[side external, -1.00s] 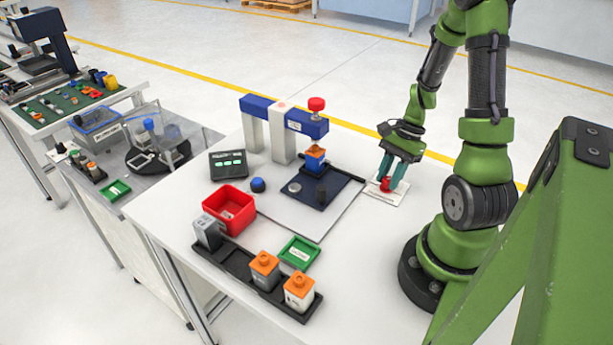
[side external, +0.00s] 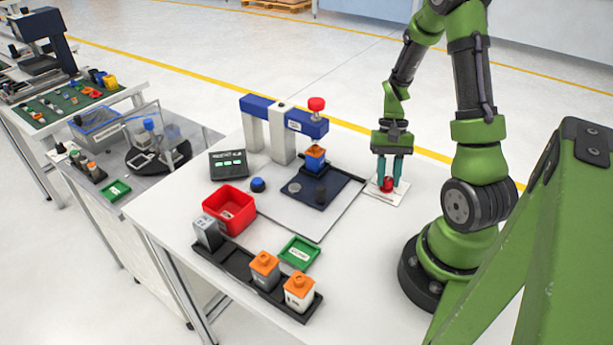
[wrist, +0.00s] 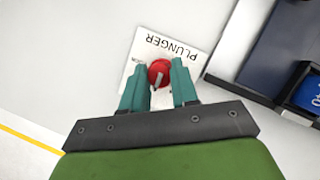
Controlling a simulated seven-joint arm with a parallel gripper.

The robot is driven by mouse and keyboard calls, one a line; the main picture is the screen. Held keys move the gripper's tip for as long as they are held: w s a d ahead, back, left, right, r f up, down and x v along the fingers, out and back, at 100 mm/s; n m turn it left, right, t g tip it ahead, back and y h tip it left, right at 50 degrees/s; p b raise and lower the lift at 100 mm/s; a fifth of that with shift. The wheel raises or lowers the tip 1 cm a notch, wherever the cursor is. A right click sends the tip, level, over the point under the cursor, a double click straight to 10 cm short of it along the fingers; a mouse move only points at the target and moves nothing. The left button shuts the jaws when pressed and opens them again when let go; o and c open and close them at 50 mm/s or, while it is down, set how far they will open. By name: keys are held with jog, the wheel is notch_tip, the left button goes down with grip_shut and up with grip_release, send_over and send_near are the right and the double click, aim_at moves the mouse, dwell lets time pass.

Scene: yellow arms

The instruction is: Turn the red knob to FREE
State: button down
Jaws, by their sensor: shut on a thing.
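The red knob (side external: 387,184) sits on a white label plate (side external: 399,196) at the right of the white table. In the wrist view the knob (wrist: 160,73) has a pale pointer bar on top, and the plate (wrist: 180,42) reads "PLUNGER"; another word at its left is partly hidden by a finger. My gripper (side external: 388,180) points down over the plate, its two teal fingers closed on either side of the knob. The wrist view shows the fingers (wrist: 158,82) gripping the knob from left and right. The word FREE is not readable.
A blue and white press (side external: 285,118) with a red top knob stands left of the plate, over a dark blue base (side external: 325,190). A red bin (side external: 229,209), a green tray (side external: 299,252) and a black rack (side external: 238,265) lie at the front left.

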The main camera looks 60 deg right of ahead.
jog(key=n+g+h, duration=0.1)
jog(key=n, duration=0.3)
jog(key=shift+w+n, duration=0.15)
jog(key=shift+n, duration=0.15)
jog(key=shift+a+n+g+h, duration=0.15)
jog(key=shift+n+h, duration=0.3)
jog(key=shift+n, duration=0.55)
jog(key=shift+d+n+g+h, duration=0.1)
jog(key=shift+n+g+h, duration=0.25)
jog(key=shift+n, duration=0.65)
jog(key=c, duration=0.9)
grip_release()
jog(key=shift+o, duration=0.2)
jog(key=shift+a, duration=0.1)
jog(key=v, duration=1.7)
jog(key=shift+a, duration=0.2)
